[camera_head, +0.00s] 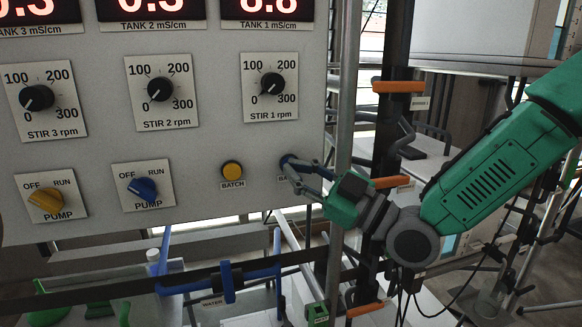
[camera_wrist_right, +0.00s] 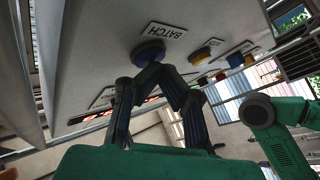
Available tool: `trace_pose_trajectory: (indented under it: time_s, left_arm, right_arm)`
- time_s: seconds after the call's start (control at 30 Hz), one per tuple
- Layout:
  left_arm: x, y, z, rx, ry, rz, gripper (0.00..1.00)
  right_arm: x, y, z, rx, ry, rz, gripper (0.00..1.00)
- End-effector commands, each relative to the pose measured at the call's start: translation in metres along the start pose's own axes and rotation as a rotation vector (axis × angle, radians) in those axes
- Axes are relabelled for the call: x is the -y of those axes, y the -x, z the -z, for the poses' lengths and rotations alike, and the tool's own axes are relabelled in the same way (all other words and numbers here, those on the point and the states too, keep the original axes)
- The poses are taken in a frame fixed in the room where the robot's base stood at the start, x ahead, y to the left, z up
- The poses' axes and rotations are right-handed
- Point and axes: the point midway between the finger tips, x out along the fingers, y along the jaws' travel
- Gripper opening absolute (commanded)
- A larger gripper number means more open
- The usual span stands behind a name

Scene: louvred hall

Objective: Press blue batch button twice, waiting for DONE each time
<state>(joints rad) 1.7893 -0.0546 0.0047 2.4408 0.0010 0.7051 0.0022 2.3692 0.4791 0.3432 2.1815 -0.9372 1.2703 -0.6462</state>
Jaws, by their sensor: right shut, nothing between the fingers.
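The blue batch button (camera_head: 284,160) is at the lower right of the grey control panel (camera_head: 205,120), mostly hidden behind my right gripper in the head view. The wrist view shows the blue button (camera_wrist_right: 148,52) beside its BATCH label (camera_wrist_right: 166,32). My right gripper (camera_head: 289,164) is shut and empty, with its fingertips at the button's face. They look touching or nearly so; I cannot tell whether the button is pushed in. The closed fingertips also show in the wrist view (camera_wrist_right: 157,72). No DONE sign is readable. My left gripper is not in view.
A yellow BATCH button (camera_head: 232,170) sits left of the blue one. Pump knobs, yellow (camera_head: 45,198) and blue (camera_head: 142,188), and black stir knobs (camera_head: 272,83) share the panel. A metal post (camera_head: 346,90) stands by the panel's right edge. Blue pipework (camera_head: 228,281) runs below.

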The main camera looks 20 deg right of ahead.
Motion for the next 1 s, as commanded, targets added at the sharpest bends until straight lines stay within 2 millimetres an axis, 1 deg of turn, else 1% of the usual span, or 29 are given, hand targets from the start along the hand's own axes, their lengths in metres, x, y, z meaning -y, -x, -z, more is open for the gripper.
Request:
trace_pose_trajectory:
  time_s: [0.37, 0.7, 1.0]
  left_arm:
    - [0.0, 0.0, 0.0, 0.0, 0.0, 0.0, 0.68]
    - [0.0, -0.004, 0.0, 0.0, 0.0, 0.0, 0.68]
    - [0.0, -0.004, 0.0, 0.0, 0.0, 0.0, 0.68]
  right_arm:
    - [0.0, 0.0, 0.0, 0.0, 0.0, -0.001, 0.0]
    - [0.008, 0.01, 0.007, 0.001, 0.001, 0.0, 0.0]
    - [0.008, 0.011, 0.008, 0.0, 0.001, 0.0, 0.0]
